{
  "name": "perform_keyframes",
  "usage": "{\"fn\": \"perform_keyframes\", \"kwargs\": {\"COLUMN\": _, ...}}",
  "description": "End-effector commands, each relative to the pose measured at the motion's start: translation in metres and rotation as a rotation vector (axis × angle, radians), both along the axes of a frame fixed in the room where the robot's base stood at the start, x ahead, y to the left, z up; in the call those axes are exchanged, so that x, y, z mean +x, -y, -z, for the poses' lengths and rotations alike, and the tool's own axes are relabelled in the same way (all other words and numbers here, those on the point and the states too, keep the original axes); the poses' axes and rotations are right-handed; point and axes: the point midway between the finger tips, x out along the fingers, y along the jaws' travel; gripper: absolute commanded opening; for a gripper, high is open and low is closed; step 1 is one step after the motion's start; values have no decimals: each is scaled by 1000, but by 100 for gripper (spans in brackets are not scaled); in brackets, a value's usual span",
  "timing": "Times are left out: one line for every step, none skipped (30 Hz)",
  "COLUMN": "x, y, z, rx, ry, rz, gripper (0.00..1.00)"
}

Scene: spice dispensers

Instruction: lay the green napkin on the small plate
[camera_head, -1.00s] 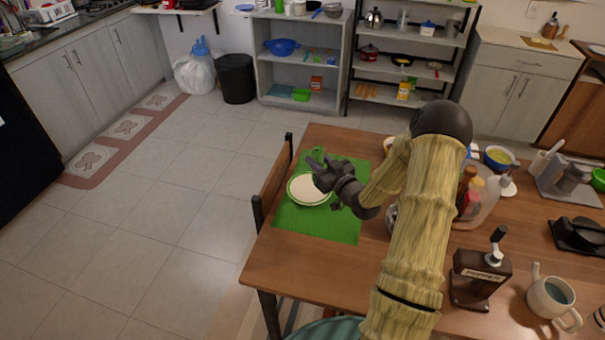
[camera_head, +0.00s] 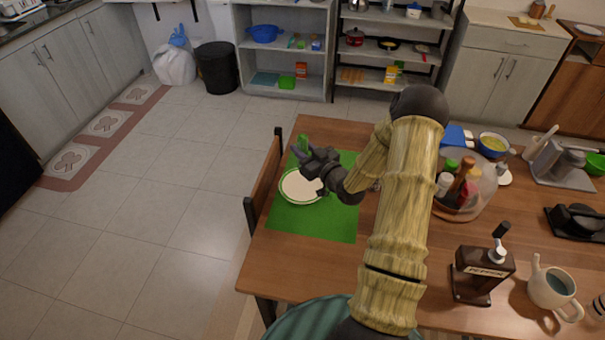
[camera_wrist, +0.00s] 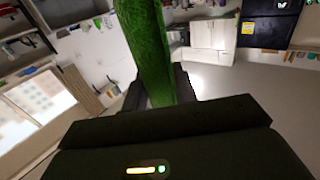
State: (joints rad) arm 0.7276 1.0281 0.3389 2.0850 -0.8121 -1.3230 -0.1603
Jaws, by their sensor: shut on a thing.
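The small plate (camera_head: 296,190), white with a green rim, lies on a green placemat (camera_head: 325,224) at the left end of the wooden table. My gripper (camera_head: 305,154) is over the plate's upper right part and hides some of it. A bit of the green napkin (camera_head: 303,143) sticks up at the fingertips. In the wrist view the napkin (camera_wrist: 147,50) is a long green strip rising from between my fingers (camera_wrist: 155,97), which are shut on it. The napkin is off the plate; its exact height above it is hard to tell.
A chair (camera_head: 265,180) is against the left edge. The placemat's lower part is bare.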

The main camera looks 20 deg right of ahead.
Motion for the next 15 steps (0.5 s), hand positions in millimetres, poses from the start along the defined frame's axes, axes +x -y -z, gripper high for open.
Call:
{"fn": "perform_keyframes", "kwargs": {"x": 0, "y": 0, "z": 10, "rx": 2, "ry": -3, "rz": 0, "gripper": 6}}
{"fn": "perform_keyframes", "kwargs": {"x": 0, "y": 0, "z": 15, "rx": 2, "ry": -3, "rz": 0, "gripper": 6}}
{"fn": "perform_keyframes", "kwargs": {"x": 0, "y": 0, "z": 22, "rx": 3, "ry": -4, "rz": 0, "gripper": 6}}
{"fn": "perform_keyframes", "kwargs": {"x": 0, "y": 0, "z": 26, "rx": 2, "ry": -4, "rz": 0, "gripper": 6}}
{"fn": "perform_keyframes", "kwargs": {"x": 0, "y": 0, "z": 30, "rx": 1, "ry": -2, "rz": 1, "gripper": 6}}
{"fn": "perform_keyframes", "kwargs": {"x": 0, "y": 0, "z": 34, "rx": 1, "ry": -1, "rz": 1, "gripper": 6}}
{"fn": "perform_keyframes", "kwargs": {"x": 0, "y": 0, "z": 36, "rx": 1, "ry": -1, "rz": 1, "gripper": 6}}
{"fn": "perform_keyframes", "kwargs": {"x": 0, "y": 0, "z": 38, "rx": 0, "ry": -1, "rz": 1, "gripper": 6}}
{"fn": "perform_keyframes", "kwargs": {"x": 0, "y": 0, "z": 39, "rx": 0, "ry": 0, "rz": 1, "gripper": 6}}
{"fn": "perform_keyframes", "kwargs": {"x": 0, "y": 0, "z": 39, "rx": -1, "ry": 0, "rz": 0, "gripper": 6}}
{"fn": "perform_keyframes", "kwargs": {"x": 0, "y": 0, "z": 39, "rx": -1, "ry": 0, "rz": 0, "gripper": 6}}
{"fn": "perform_keyframes", "kwargs": {"x": 0, "y": 0, "z": 39, "rx": -1, "ry": 0, "rz": 0, "gripper": 6}}
{"fn": "perform_keyframes", "kwargs": {"x": 0, "y": 0, "z": 39, "rx": -1, "ry": 0, "rz": 0, "gripper": 6}}
{"fn": "perform_keyframes", "kwargs": {"x": 0, "y": 0, "z": 39, "rx": -1, "ry": 0, "rz": 0, "gripper": 6}}
{"fn": "perform_keyframes", "kwargs": {"x": 0, "y": 0, "z": 39, "rx": -1, "ry": 0, "rz": 0, "gripper": 6}}
